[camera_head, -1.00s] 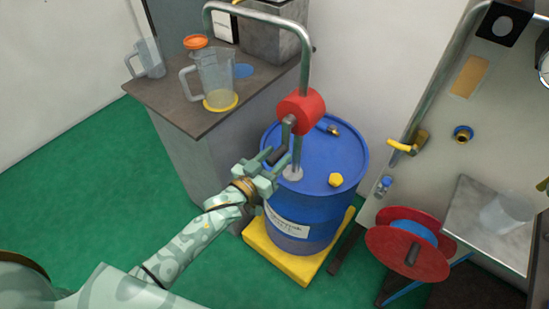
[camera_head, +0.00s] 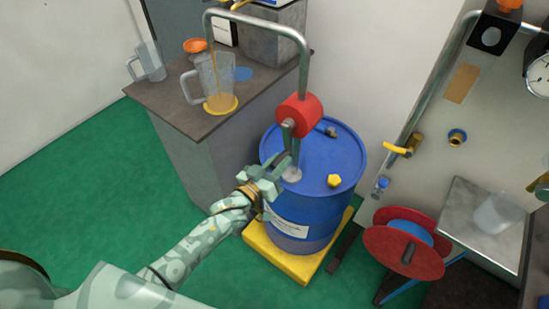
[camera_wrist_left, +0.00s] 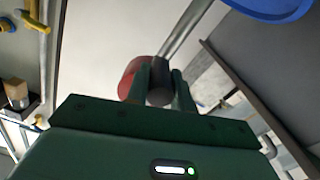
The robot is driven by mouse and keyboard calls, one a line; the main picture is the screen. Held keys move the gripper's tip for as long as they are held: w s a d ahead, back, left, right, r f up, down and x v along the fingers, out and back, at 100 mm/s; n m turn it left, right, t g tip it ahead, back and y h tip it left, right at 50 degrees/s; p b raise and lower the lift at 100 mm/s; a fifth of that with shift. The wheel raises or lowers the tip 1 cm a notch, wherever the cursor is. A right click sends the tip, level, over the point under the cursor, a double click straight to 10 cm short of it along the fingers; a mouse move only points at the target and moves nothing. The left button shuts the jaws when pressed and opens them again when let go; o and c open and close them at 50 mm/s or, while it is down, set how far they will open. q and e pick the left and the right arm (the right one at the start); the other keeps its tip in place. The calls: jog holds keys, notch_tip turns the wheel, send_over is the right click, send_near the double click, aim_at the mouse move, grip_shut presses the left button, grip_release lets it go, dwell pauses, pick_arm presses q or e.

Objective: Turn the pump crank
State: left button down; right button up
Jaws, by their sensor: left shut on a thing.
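A blue drum (camera_head: 318,220) carries a pump with a red round housing (camera_head: 298,115) and a bent grey pipe (camera_head: 305,60). The pipe arches left over a clear jug (camera_head: 216,78) on the cabinet. A thin amber stream falls from the spout into the jug. My left gripper (camera_head: 277,168) is beside the pump, low on its left. In the left wrist view, its two green fingers (camera_wrist_left: 161,82) are shut on the dark crank handle (camera_wrist_left: 159,97), with the red housing (camera_wrist_left: 130,78) behind. The crank arm (camera_head: 288,133) is partly hidden by the gripper. My right gripper is out of view.
The drum stands on a yellow base (camera_head: 285,260). A red reel (camera_head: 403,252) and panel are at right. Green floor is clear at left.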

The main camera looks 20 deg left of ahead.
pick_arm(q)
jog(key=s+d+r+n+p, duration=0.1)
jog(key=d+r+n+p, duration=0.2)
jog(key=r+n+p, duration=0.45)
jog(key=s+d+r+n+p, duration=0.15)
jog(key=d+n+p, duration=0.25)
jog(key=n, duration=0.6)
jog(key=w+a+r+n, duration=0.2)
jog(key=a+r+n, duration=0.5)
jog(key=n, duration=0.7)
jog(key=shift+w+r, duration=0.2)
jog(key=shift+r, duration=0.15)
